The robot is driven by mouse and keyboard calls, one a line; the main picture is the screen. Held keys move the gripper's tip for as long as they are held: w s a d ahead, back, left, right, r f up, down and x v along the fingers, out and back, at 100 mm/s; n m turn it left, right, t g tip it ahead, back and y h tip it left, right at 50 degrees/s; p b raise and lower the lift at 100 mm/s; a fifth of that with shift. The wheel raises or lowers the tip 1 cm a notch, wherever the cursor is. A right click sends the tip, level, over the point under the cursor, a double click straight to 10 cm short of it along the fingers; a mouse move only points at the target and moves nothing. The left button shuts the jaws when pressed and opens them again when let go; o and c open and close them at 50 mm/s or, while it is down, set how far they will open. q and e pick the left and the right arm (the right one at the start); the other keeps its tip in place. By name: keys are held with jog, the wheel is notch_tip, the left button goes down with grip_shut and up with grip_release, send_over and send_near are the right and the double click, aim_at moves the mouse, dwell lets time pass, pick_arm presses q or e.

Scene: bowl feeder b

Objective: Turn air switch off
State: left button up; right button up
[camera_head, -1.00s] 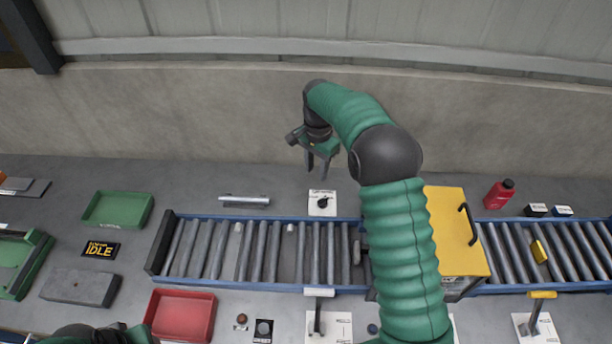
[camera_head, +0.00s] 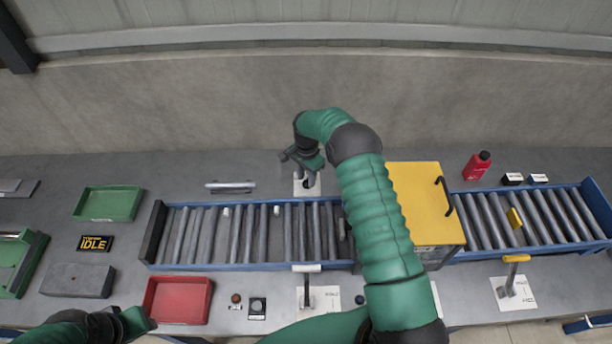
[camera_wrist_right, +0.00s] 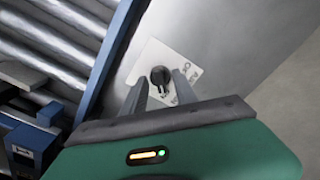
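The air switch is a small black knob (camera_wrist_right: 160,76) on a white plate (camera_wrist_right: 148,60), on the bench behind the roller conveyor. In the head view its plate (camera_head: 299,188) shows partly, under my right gripper (camera_head: 308,178). In the right wrist view the two fingers of my right gripper (camera_wrist_right: 162,80) are apart, with the knob showing between their tips. I cannot tell whether either finger touches it. The printing on the plate is too small to read. My left gripper (camera_head: 136,321) is at the bottom left, partly in view, and its fingers are not clear.
The roller conveyor (camera_head: 250,266) runs in front of the switch, with a yellow box (camera_head: 415,195) over it to the right. A metal bar (camera_head: 230,186) lies left of the switch. A red bottle (camera_head: 477,165) stands at the back right. A concrete wall (camera_head: 200,105) rises behind.

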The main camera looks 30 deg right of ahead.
jog(key=shift+w+d+f, duration=0.1)
jog(key=shift+d+f, duration=0.25)
jog(key=shift+d, duration=0.15)
jog(key=shift+a+r, duration=0.1)
jog(key=shift+a, duration=0.25)
grip_shut()
pick_arm(q)
jog(key=shift+w+d, duration=0.1)
jog(key=shift+d, duration=0.3)
jog(key=shift+d, duration=0.1)
